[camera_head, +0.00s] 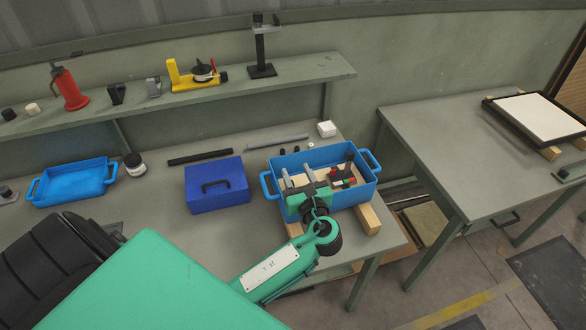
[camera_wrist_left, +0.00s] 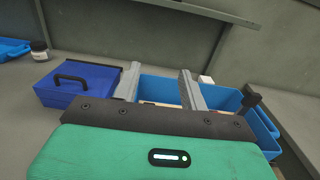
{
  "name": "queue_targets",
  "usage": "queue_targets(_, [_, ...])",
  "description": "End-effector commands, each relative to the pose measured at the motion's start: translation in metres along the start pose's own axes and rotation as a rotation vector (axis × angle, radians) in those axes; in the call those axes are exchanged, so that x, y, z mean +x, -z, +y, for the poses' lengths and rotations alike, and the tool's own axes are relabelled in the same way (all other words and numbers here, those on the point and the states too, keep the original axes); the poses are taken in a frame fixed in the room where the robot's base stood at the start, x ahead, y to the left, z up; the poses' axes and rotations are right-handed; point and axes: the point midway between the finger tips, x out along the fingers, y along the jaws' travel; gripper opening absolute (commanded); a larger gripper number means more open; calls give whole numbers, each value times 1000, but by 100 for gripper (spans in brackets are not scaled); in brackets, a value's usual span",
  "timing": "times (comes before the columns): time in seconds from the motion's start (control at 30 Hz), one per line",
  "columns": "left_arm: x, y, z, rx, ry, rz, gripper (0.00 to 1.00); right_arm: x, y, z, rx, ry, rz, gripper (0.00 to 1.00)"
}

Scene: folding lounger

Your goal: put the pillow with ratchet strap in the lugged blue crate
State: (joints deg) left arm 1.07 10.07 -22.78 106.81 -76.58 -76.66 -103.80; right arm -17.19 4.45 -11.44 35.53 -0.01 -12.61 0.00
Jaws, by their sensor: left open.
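The blue crate with end handles (camera_head: 348,197) stands on wooden blocks at the bench's right end. It also shows beyond my fingers in the left wrist view (camera_wrist_left: 222,98). My left gripper (camera_head: 298,174) is open over the crate's left part, with nothing seen held between its fingers (camera_wrist_left: 160,82). A dark item with red and green parts (camera_head: 344,177) is at the crate's right side. I cannot make out a pillow with a ratchet strap in either view. My gripper hides part of the crate's inside. My right gripper is not in view.
A blue lidded box (camera_head: 217,185) with a black handle stands left of the crate. A shallow blue tray (camera_head: 75,183) and a jar (camera_head: 134,165) are farther left. The shelf (camera_head: 225,83) above holds a yellow stand (camera_head: 183,81) and a red bottle (camera_head: 70,90). Another table (camera_head: 435,130) stands right.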

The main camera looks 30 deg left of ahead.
Motion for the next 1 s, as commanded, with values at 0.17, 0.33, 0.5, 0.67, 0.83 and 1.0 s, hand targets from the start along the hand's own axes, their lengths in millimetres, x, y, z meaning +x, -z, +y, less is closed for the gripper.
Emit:
queue_targets(0.17, [-41,4,0,-3,1,3,43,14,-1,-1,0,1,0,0])
queue_targets(0.33, [-67,2,0,-1,0,1,43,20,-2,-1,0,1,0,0])
queue_targets(0.5, [-78,0,0,-1,-1,0,43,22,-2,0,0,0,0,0])
queue_targets(0.67, [-80,0,0,0,-1,-1,43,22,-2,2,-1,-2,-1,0])
queue_targets(0.83, [-79,0,0,0,-1,-1,43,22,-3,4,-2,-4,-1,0])
queue_targets(1.0, [-79,0,0,0,-1,0,43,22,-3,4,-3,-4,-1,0])
